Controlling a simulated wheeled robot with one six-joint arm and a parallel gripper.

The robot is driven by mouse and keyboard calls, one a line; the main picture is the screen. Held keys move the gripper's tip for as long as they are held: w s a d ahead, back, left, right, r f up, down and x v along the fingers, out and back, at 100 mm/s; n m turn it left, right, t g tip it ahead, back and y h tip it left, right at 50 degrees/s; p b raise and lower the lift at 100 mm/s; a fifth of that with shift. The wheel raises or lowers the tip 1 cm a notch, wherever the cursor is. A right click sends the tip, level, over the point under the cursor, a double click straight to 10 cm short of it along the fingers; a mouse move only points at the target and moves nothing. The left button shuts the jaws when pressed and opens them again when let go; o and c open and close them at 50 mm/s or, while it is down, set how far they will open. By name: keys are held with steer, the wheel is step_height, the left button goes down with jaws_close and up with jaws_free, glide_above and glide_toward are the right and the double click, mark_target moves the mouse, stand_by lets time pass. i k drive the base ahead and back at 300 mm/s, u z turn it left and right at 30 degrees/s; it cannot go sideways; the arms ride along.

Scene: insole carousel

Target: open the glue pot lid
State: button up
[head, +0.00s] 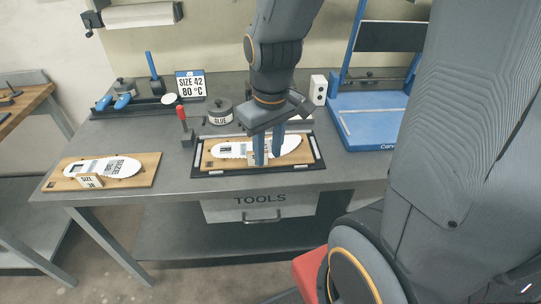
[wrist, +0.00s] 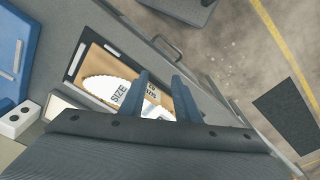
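The glue pot (head: 220,113) is a grey, round pot with a "GLUE" label. It stands on the bench in the head view, left of my gripper. Its dark lid with a small knob (head: 219,102) appears to sit on top. My gripper (head: 268,160) points down over the middle insole board, right of the pot and apart from it. Its two fingers are spread, with a gap between them that also shows in the wrist view (wrist: 160,80). I see nothing clearly held. The fingers partly hide the board's small size block (head: 254,159). The pot is not in the wrist view.
A white insole (head: 231,150) lies on the middle wooden board in a dark tray (head: 318,162). A red-handled tool (head: 182,114) stands left of the pot. Behind are a size sign (head: 190,84) and a tool rack; a blue press (head: 372,133) stands right. Another insole board (head: 145,170) lies left.

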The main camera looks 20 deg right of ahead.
mark_target(219, 106)
steer(key=k, duration=0.55)
steer(key=z, duration=0.05)
steer(key=i, duration=1)
steer(key=z, duration=0.65)
